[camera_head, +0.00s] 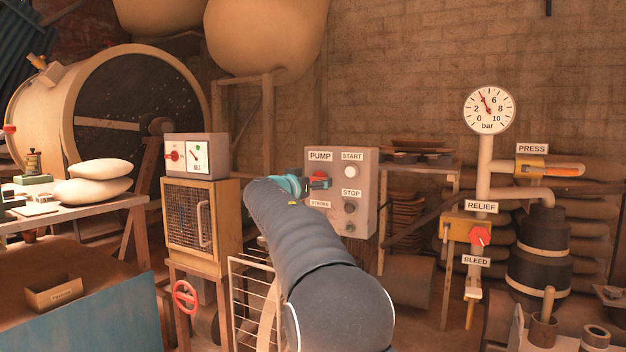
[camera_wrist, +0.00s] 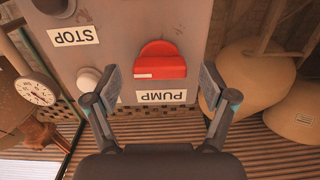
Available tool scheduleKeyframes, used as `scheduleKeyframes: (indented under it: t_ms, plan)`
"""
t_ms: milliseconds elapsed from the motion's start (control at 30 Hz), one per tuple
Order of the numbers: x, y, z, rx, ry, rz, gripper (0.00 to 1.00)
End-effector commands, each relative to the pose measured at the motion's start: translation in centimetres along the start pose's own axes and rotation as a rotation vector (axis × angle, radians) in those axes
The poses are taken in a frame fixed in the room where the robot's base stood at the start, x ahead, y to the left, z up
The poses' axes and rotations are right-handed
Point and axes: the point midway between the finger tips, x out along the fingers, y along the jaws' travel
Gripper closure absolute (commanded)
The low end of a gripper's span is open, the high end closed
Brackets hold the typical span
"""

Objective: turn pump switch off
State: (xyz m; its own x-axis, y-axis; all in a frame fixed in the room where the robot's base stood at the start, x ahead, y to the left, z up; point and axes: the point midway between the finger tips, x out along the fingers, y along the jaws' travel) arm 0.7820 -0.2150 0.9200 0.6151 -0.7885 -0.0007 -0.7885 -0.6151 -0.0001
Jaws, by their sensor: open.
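The red pump switch (camera_wrist: 161,62) is a rotary knob on the grey pump panel (camera_wrist: 111,37), just above the upside-down PUMP label (camera_wrist: 162,97) in the wrist view. A white mark shows on its left part there. My gripper (camera_wrist: 161,84) is open, with one finger on each side of the knob in the picture. I see no clear contact, and the gap in depth is hard to tell. In the head view my gripper (camera_head: 326,184) is in front of the panel (camera_head: 365,190) and partly covers the red knob (camera_head: 320,175).
A white START button (camera_head: 350,172) and a dark STOP button (camera_head: 349,207) sit right of the knob on the panel. Pipes with a red relief knob (camera_head: 480,236) are at right.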

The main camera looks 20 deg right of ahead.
Motion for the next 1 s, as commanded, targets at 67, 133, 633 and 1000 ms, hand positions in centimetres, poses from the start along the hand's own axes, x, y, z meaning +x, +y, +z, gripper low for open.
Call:
scheduleKeyframes:
  t_ms: [67, 133, 633, 1000]
  plan:
    - [0.33, 0.03, -0.07, 0.001, 0.001, 0.0, 0.17]
    - [0.43, 0.02, -0.07, 0.001, 0.001, 0.0, 0.17]
    - [0.42, 0.0, -0.02, 0.0, 0.001, 0.0, 0.77]
    - [0.4, -0.01, 0.1, -0.058, 0.001, -0.001, 0.77]
